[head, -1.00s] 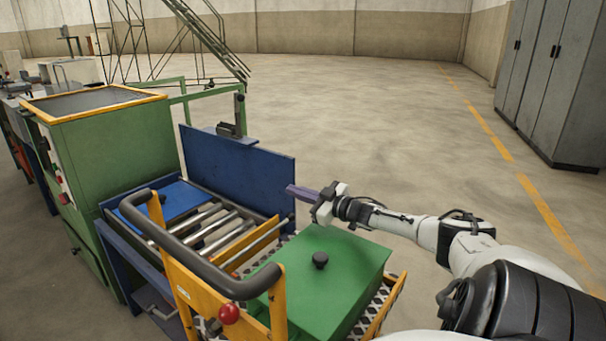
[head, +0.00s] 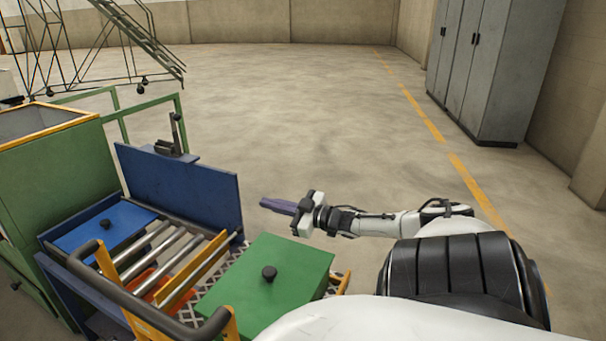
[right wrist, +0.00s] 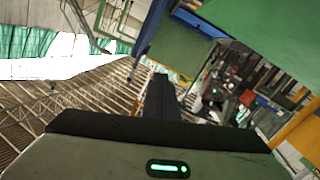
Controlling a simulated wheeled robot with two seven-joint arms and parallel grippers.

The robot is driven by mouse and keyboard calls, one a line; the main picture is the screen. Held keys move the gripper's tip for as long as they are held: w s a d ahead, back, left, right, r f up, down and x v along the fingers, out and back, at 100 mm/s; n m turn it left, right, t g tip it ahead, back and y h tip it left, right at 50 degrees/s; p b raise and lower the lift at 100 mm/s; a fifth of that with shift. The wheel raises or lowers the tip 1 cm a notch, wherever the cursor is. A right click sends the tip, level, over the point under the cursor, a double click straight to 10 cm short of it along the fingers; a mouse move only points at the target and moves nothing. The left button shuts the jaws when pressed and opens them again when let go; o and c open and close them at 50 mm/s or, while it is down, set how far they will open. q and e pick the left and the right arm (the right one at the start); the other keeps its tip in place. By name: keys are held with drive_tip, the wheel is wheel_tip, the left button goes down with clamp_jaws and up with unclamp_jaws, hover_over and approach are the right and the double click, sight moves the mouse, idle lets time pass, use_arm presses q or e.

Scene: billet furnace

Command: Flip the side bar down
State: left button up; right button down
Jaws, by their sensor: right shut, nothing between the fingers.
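The side bar appears to be the yellow-orange bar (head: 200,268) along the right side of the cart's metal rollers (head: 150,250). A thin grey rod runs beside it. Its near end is partly behind the dark push handle. My right gripper (head: 265,203) is shut and empty, its purplish fingers pointing left. It hangs above the floor, just right of the blue upright panel (head: 185,190) and beyond the green box, apart from the bar. In the right wrist view the dark shut fingers (right wrist: 160,95) touch nothing. My left gripper is out of view.
The green box (head: 268,275) with a black knob sits on the cart, right of the bar. The dark push handle (head: 120,295) curves across the cart's near side. A green cabinet (head: 55,165) stands left. Grey lockers (head: 490,70) stand far right. Open floor lies beyond.

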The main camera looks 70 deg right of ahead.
drive_tip(key=s+p, duration=0.3)
drive_tip(key=s, duration=0.7)
drive_tip(key=shift+a+r, duration=0.25)
drive_tip(key=shift+a, duration=0.1)
